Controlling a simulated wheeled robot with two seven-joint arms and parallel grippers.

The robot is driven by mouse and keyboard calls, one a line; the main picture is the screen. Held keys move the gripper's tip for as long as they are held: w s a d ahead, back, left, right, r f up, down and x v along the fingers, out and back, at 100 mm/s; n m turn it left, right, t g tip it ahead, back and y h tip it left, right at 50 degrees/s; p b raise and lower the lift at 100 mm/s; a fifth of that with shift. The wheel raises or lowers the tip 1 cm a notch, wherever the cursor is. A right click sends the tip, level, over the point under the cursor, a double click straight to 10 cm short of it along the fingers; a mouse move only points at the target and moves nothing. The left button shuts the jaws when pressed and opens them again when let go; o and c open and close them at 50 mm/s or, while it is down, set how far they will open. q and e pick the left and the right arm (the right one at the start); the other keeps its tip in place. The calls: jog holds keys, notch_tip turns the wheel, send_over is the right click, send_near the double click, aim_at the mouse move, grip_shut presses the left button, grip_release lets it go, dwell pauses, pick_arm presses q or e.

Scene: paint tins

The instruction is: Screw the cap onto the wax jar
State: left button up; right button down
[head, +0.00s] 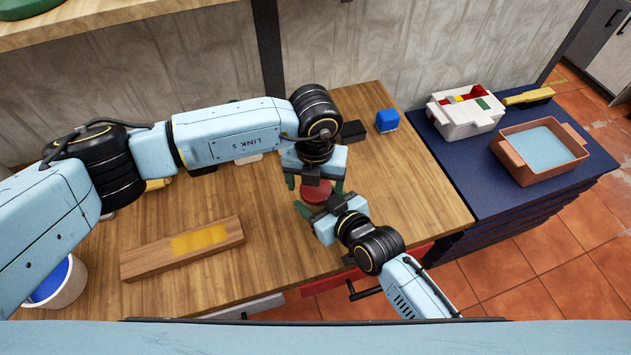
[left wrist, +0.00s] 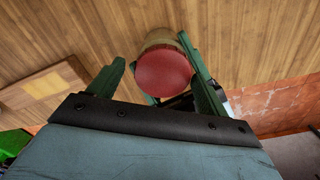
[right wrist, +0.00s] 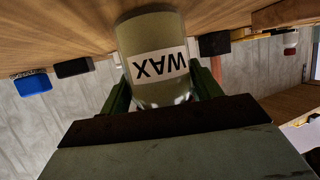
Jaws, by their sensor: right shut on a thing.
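The wax jar (right wrist: 158,55) stands on the wooden table, with its label upside down in the right wrist view. My right gripper (right wrist: 162,90) is shut on the jar from the side. The round red cap (left wrist: 163,75) covers the jar's top in the left wrist view; it also shows in the head view (head: 316,191). I cannot tell how tightly it sits. My left gripper (head: 315,183) points down over the cap. Its fingers are open on either side, with a clear gap at the left finger in the left wrist view.
A black block (head: 352,131) and a blue block (head: 387,121) stand behind the jar. A wooden board with a yellow patch (head: 185,248) lies left. A white bin (head: 467,122), a brush (head: 528,97) and a terracotta tray (head: 545,178) are on the blue cabinet. A bucket (head: 68,293) stands lower left.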

pick_arm(q)
jog(key=shift+s+d, duration=0.15)
jog(key=shift+d, duration=0.1)
jog(key=shift+r, duration=0.4)
jog(key=shift+a+r, duration=0.1)
jog(key=shift+r, duration=1.75)
jog(key=shift+c, duration=0.4)
